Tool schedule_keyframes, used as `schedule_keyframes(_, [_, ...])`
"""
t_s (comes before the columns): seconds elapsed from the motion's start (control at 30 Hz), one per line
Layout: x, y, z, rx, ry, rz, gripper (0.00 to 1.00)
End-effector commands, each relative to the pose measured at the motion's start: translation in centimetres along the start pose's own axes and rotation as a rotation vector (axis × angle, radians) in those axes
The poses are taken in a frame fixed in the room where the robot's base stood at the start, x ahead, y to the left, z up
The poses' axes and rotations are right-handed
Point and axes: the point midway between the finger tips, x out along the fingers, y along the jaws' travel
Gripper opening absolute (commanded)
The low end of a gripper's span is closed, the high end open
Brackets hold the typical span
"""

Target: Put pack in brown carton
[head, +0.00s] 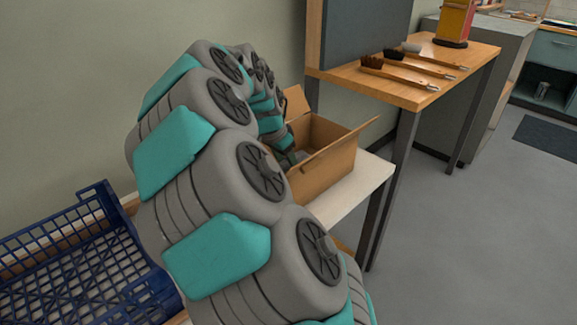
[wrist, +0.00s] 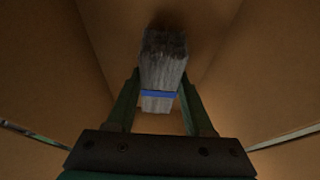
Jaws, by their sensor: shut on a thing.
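The pack is a grey bundle of bristles (wrist: 163,68) with a blue band around it, seen in the wrist view. My gripper (wrist: 162,100) is shut on it, one finger on each side. The brown carton (head: 322,172) stands open with its flaps up on a pale table in the head view. My gripper reaches down into the carton there, and my arm hides much of it. In the wrist view the carton's inner walls (wrist: 245,60) surround the pack. I cannot tell whether the pack touches the carton's bottom.
A blue crate (head: 75,245) stands at the lower left. A wooden workbench (head: 440,72) behind the carton holds several brushes (head: 412,70) and a yellow and red container (head: 455,22). A grey panel rises at the bench's left.

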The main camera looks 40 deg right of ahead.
Motion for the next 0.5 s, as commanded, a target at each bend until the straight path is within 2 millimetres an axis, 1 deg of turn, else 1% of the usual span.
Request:
schedule_keyframes(0.03, [0.46, 0.06, 0.26, 0.0, -0.002, 0.002, 0.0])
schedule_keyframes(0.1, [0.74, 0.06, 0.35, 0.0, -0.001, 0.002, 0.0])
schedule_keyframes(0.3, [0.73, 0.04, 0.32, 0.001, -0.001, 0.001, 0.0])
schedule_keyframes(0.43, [1.08, 0.05, 0.47, 0.0, -0.001, 0.001, 0.0])
schedule_keyframes(0.47, [1.01, 0.04, 0.43, 0.001, -0.001, 0.001, 0.56])
schedule_keyframes(0.5, [0.99, 0.04, 0.42, 0.001, -0.001, 0.001, 0.6])
